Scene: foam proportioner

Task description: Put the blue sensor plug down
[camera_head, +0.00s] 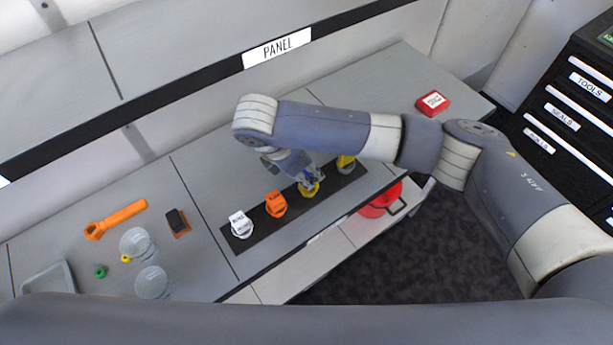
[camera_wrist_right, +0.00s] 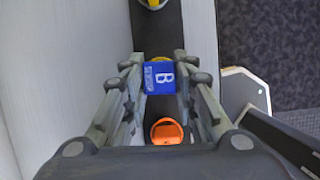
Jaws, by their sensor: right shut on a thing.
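Only a little blue shows there. A yellow edge shows just behind the plug in the wrist view; I cannot tell whether the plug touches it. My left gripper is not in view.
A white plug (camera_head: 240,224), an orange plug (camera_head: 275,204) and another yellow piece (camera_head: 346,163) stand on the strip. Left on the bench are an orange wrench (camera_head: 116,219), a dark block (camera_head: 177,220) and glass jars (camera_head: 137,244). A red box (camera_head: 433,103) lies back right.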

